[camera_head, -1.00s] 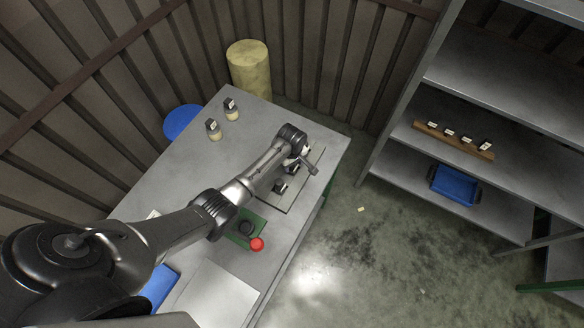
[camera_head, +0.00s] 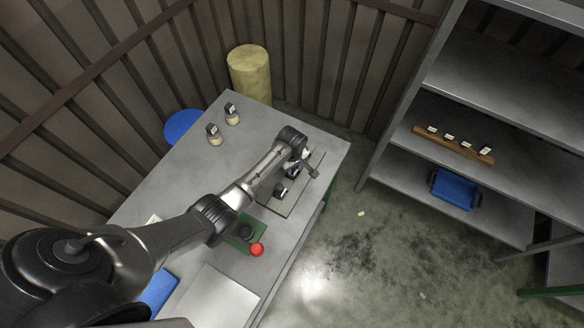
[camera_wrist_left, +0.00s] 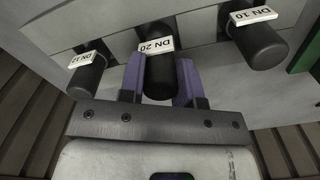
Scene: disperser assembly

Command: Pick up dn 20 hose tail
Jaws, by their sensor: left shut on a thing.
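The DN 20 hose tail (camera_wrist_left: 159,75) is a black cylinder with a white label reading DN 20, in the middle of the left wrist view. My left gripper (camera_wrist_left: 160,88) has its purple fingers on both sides of it and is shut on it. In the head view my left gripper (camera_head: 300,170) is over the grey plate (camera_head: 286,205) near the table's right edge, and the arm hides part of that spot. My right gripper is not in view.
The DN 12 piece (camera_wrist_left: 87,72) and the DN 10 piece (camera_wrist_left: 258,45) flank the held one closely. The grey table (camera_head: 180,175) also carries two labelled jars (camera_head: 214,135), a green box with a red button (camera_head: 257,250) and a blue item (camera_head: 160,290). A shelf (camera_head: 505,85) stands right.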

